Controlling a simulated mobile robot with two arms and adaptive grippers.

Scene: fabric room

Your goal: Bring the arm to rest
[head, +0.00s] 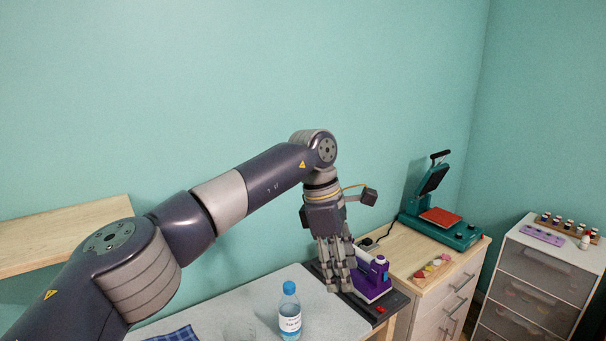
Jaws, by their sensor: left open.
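My left arm comes in from the lower left, bends at the elbow and reaches across to the right. My left gripper (337,268) hangs fingers down at the end of it, open, in front of a purple and white machine (373,279) at the table's right end. The gripper hides part of this machine, and I cannot tell whether the fingers touch it. I see nothing held between the fingers. My right gripper is not in view.
A water bottle (290,312) with a blue cap stands on the light table (335,316), near a blue checked cloth (174,335). A green heat press (440,228) stands on a wooden cabinet (402,253). A white drawer unit (541,275) is far right; a wooden shelf (62,232) is left.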

